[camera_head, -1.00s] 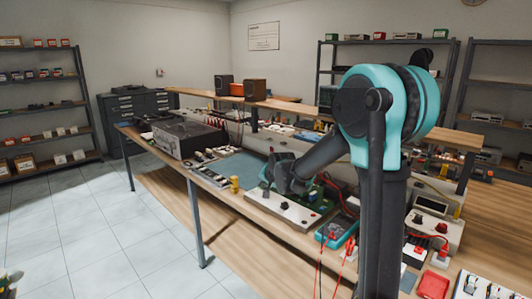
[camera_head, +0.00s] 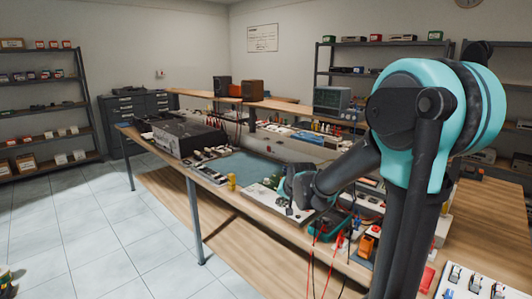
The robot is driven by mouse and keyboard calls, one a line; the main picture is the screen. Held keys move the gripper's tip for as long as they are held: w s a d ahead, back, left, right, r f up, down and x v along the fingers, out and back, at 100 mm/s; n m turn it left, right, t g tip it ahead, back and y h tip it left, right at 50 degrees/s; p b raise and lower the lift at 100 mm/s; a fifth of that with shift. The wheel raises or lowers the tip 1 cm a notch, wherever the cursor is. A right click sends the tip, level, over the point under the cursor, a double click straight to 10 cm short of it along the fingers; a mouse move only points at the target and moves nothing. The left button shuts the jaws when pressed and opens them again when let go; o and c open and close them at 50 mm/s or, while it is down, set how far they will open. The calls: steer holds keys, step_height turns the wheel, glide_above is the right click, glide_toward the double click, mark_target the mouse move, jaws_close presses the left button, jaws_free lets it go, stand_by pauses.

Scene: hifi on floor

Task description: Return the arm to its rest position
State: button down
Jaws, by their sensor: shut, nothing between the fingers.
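My arm (camera_head: 405,130), teal and dark grey, rises at the right of the head view and folds over the workbench. Its elbow is high and close to the camera, and the forearm reaches down and left. My gripper (camera_head: 291,190) is at the end of the forearm, small and dark, over the electronics on the bench. It is shut with nothing held. The fingertips are hard to make out, and I cannot tell how high they are above the bench items.
The workbench (camera_head: 262,237) carries a dark hi-fi unit (camera_head: 187,136), a blue mat (camera_head: 240,166), a yellow cylinder (camera_head: 231,182), a teal meter (camera_head: 331,226) and red leads. Shelves stand left and at the back right. The tiled floor (camera_head: 90,225) at left is mostly clear.

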steer(key=s+d+f+n+g, duration=0.1)
steer(key=s+d+f, duration=0.2)
steer(key=s, duration=0.6)
steer(key=s+d+f+n+g+h, duration=0.1)
steer(key=s+d+f, duration=0.2)
steer(key=s, duration=0.6)
steer(key=s+d+f+n+g+h, duration=0.1)
steer(key=s+d+f, duration=0.3)
steer(key=s+d, duration=0.3)
steer(key=s, duration=0.2)
steer(key=shift+s+n, duration=0.3)
steer(key=shift+s, duration=0.1)
stand_by(4.9)
